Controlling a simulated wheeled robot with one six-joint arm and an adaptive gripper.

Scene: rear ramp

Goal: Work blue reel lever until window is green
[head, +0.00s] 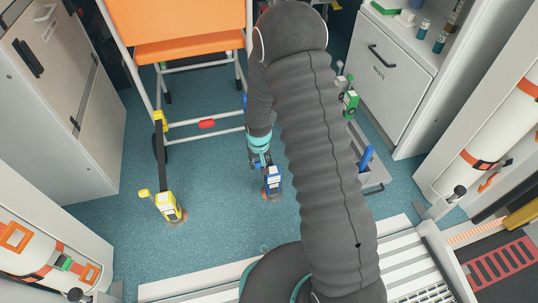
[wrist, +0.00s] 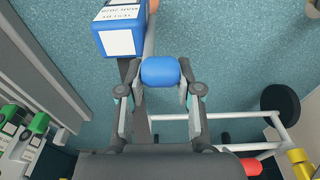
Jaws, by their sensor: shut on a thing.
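The blue reel (head: 272,182) stands on the floor at the lower middle of the head view, partly hidden by my gripper (head: 259,160). In the wrist view its blue body (wrist: 103,12) and white label face (wrist: 119,42) show at the top. The rounded blue lever end (wrist: 160,71) sits between the two fingers of my gripper (wrist: 160,88), which is shut on it. I cannot make out the window or its colour in either view.
A yellow reel (head: 170,208) stands to the left on a dark strap. An orange wheeled chair (head: 190,48) with a red bar grip (head: 207,124) is behind. A green reel (head: 350,103) and a blue lever-like part (head: 366,159) are at right. Blue floor (head: 225,220) between the reels is clear.

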